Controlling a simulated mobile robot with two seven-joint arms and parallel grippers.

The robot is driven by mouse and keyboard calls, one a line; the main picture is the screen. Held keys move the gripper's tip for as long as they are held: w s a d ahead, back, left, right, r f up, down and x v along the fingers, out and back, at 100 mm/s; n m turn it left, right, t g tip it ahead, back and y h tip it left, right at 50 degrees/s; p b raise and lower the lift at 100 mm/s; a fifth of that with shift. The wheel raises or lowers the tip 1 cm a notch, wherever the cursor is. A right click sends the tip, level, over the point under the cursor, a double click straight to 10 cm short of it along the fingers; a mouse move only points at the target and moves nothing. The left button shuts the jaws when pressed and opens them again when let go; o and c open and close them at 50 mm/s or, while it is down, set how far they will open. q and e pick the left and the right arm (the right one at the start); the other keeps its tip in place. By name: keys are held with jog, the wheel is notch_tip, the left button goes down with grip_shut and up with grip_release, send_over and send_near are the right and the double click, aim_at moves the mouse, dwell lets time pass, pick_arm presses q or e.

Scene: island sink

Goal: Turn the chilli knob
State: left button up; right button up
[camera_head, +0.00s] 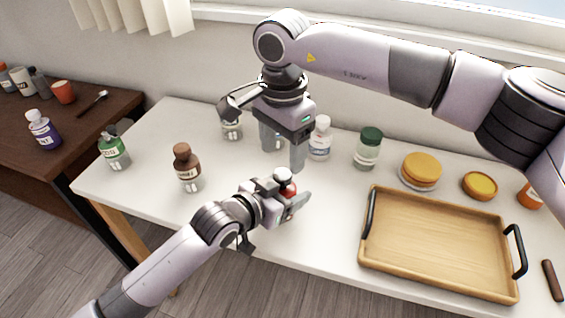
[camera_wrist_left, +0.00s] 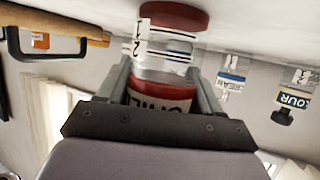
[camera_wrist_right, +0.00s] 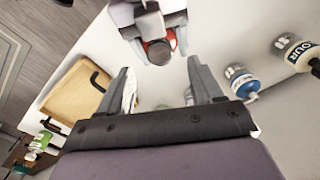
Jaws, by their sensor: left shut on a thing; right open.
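The chilli jar (camera_head: 288,188) has a red end and stands near the middle of the white table. In the left wrist view the chilli jar (camera_wrist_left: 165,62) shows a red lettered part, a clear part with a white strip numbered 1 and 2, and a red far end. My left gripper (camera_head: 291,195) is shut around the red lettered part; its fingers hide some of the jar. My right gripper (camera_head: 283,152) points down, open and empty, behind the jar and apart from it.
A wooden tray (camera_head: 436,276) with black handles lies to the right. A brown bottle (camera_head: 187,170) and a green bottle (camera_head: 114,150) stand left. A white bottle (camera_head: 320,140) and a green-lidded jar (camera_head: 367,150) stand behind. The table's front left is clear.

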aim_at(283, 173)
notch_tip(283, 173, up, 7)
dwell(0.3)
jog(key=shift+f, duration=0.1)
notch_tip(283, 173, down, 12)
jog(key=shift+f, duration=0.1)
dwell(0.6)
jog(key=shift+c, duration=0.4)
jog(key=c, duration=1)
